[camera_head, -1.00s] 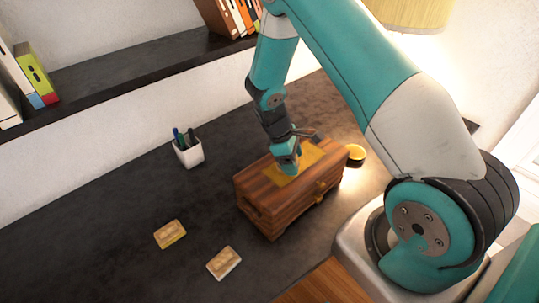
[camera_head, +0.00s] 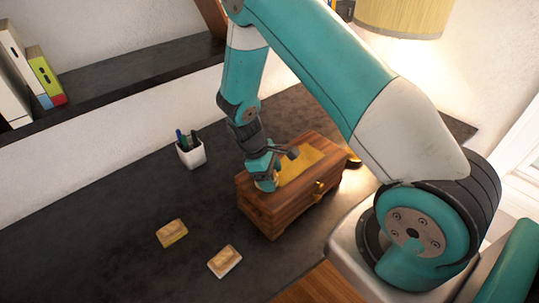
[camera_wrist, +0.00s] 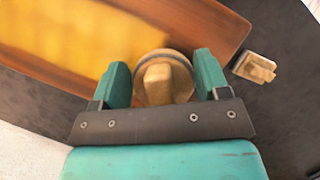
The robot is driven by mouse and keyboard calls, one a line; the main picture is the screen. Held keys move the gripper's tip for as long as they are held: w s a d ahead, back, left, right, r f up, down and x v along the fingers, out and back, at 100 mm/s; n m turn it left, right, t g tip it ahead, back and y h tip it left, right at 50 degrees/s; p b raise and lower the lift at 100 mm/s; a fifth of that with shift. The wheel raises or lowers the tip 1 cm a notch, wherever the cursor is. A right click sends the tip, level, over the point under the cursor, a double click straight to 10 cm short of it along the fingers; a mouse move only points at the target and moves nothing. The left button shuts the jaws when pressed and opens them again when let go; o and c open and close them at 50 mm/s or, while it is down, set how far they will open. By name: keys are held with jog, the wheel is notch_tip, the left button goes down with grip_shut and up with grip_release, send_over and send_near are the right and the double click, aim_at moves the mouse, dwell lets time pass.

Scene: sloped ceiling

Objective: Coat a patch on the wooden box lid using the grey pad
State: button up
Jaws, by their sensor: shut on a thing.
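The wooden box (camera_head: 275,215) stands on the dark desk, its lid (camera_wrist: 60,65) closed. A yellow coated patch (camera_head: 305,166) covers the middle of the lid and fills much of the wrist view (camera_wrist: 85,30). My gripper (camera_head: 265,178) is over the left end of the lid. It is shut on the round pad (camera_wrist: 163,85), which has a tan wooden grip and a greyish rim. The pad's underside is hidden, and it appears to rest on the lid beside the left end of the yellow patch.
A yellow-edged block (camera_head: 172,233) and a white-edged block (camera_head: 225,262) lie on the desk in front left of the box. A white pen cup (camera_head: 190,152) stands behind left. A round yellow-topped tin (camera_head: 353,160) is mostly hidden behind my arm.

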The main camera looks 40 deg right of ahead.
aim_at(274, 171)
notch_tip(274, 171, up, 3)
jog(key=shift+d+p, duration=0.1)
jog(key=shift+p, duration=0.45)
jog(key=shift+r+p, duration=1.9)
jog(key=shift+r, duration=0.5)
